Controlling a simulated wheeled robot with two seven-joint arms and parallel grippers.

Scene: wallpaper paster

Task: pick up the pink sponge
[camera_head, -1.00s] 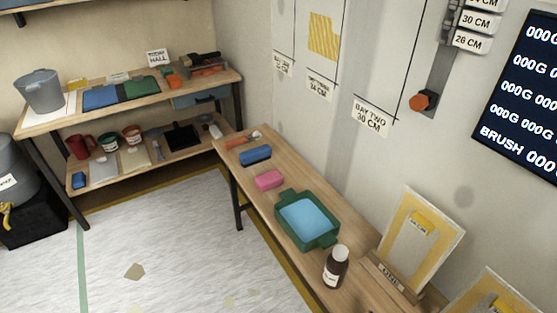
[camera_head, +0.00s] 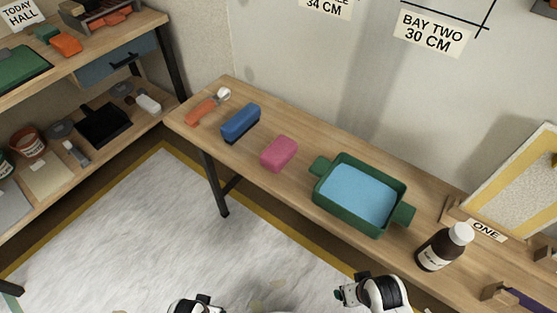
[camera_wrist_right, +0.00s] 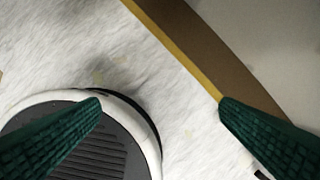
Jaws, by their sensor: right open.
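The pink sponge (camera_head: 279,153) lies on the wooden bench along the wall in the head view. It sits between a blue brush-like block and a green tray. My right arm shows at the bottom of the head view, in front of the bench and well short of the sponge. In the right wrist view my right gripper (camera_wrist_right: 160,100) has its two green fingers wide apart with nothing between them. Part of what looks like my left arm shows at the bottom edge of the head view; its fingers are out of sight.
On the bench (camera_head: 310,208) stand an orange-handled tool (camera_head: 207,106), the blue block (camera_head: 240,123), the green tray (camera_head: 360,196) with a light-blue inside, and a brown bottle (camera_head: 444,247). A shelf unit (camera_head: 150,132) stands at the left. The floor before the bench is clear.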

